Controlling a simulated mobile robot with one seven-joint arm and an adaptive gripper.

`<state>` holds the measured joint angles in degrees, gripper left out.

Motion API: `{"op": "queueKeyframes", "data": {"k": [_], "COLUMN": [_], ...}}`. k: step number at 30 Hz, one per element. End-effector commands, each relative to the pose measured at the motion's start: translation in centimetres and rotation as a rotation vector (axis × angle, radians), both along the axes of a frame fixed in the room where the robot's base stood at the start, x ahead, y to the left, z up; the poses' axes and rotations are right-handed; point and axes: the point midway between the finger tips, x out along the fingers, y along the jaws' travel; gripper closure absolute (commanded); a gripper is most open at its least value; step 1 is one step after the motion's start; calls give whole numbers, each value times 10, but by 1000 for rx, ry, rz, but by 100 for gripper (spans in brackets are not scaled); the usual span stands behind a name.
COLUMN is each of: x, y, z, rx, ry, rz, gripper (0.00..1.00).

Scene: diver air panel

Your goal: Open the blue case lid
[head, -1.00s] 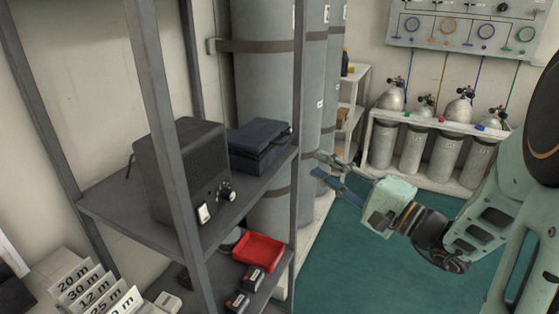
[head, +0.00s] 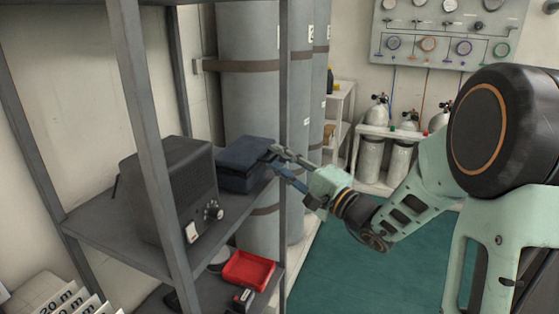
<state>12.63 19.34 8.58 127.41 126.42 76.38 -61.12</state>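The dark blue case (head: 242,165) sits on the upper shelf, right of the dark radio-like box, and its lid looks down. My gripper (head: 274,161) is at the case's right front side, with its two fingers apart, one higher and one lower. The fingertips overlap the case's right edge in the picture. I cannot tell whether they touch it. Nothing shows between the fingers. The case's latch side is partly hidden by the fingers.
The dark box with a knob (head: 170,190) stands left of the case on the grey shelf (head: 110,225). A shelf post (head: 287,100) rises close to my gripper. A red tray (head: 248,270) lies on the lower shelf. Tall grey cylinders (head: 250,100) stand behind. The green floor (head: 340,270) is clear.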

Motion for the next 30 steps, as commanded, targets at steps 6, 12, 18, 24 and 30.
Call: {"op": "queueKeyframes", "data": {"k": [6, 12, 18, 24, 30], "x": [0, 0, 0, 0, 0], "y": [0, 0, 0, 0, 0], "z": [0, 0, 0, 0, 5], "rx": [0, 0, -1, -1, -20], "ry": [0, 0, -1, 0, 5], "rz": [0, 0, 0, 0, 0], "gripper": [77, 98, 100, 100, 100]}}
